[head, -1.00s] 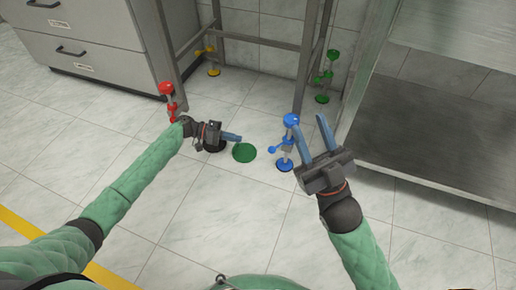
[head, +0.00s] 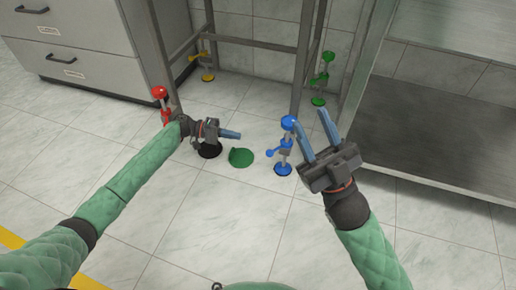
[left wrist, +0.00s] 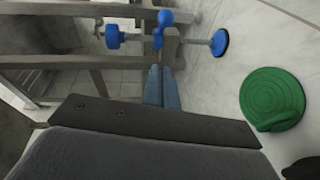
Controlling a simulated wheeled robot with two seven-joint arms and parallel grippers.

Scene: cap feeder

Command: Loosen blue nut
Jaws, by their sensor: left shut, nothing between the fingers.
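A blue fixture stands upright by a metal frame leg in the head view. It has a blue top knob (head: 289,122), a small blue side knob (head: 270,153) and a round blue base (head: 283,168). I cannot tell which part is the nut. In the left wrist view blue knobs (left wrist: 112,37) and the blue base (left wrist: 220,42) show ahead of the fingers. My left gripper (head: 239,134) is shut and empty, left of the fixture and apart from it; its fingers also show in the left wrist view (left wrist: 160,70). My right gripper (head: 310,117) is open and empty, just right of the fixture.
Similar red (head: 160,93), yellow (head: 206,67) and green (head: 321,80) fixtures stand around the metal frame. A metal shelf (head: 440,150) bounds the right, drawers (head: 75,50) the left.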

